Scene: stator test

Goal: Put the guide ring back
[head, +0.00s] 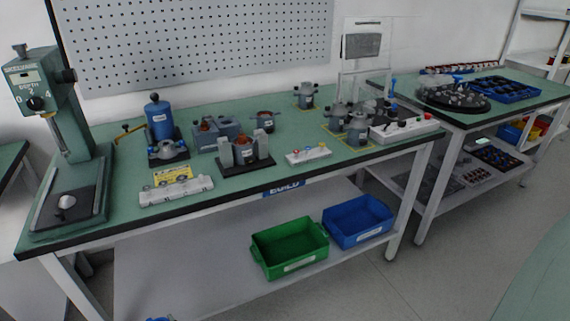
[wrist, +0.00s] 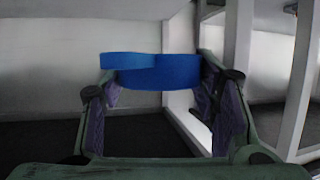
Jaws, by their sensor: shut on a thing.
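My gripper (wrist: 160,82) shows in the wrist view, with its two fingers on either side of a blue curved band (wrist: 158,70). The band looks like the guide ring, and the fingers are shut on it. It is held clear of any surface in that view. My gripper cannot be made out in the head view. A sliver of blue (head: 160,319) shows at the bottom edge there, too little to identify. A blue cylindrical device (head: 158,117) stands on a dark base at the left of the bench. I cannot tell where the ring's place is.
The green bench (head: 115,205) holds a press (head: 75,140), a grey fixture (head: 245,150), a white strip (head: 176,191) and several motor-like parts. Green (head: 289,248) and blue (head: 358,221) bins stand on its lower shelf. A second bench (head: 460,118) is at the right, with floor in front.

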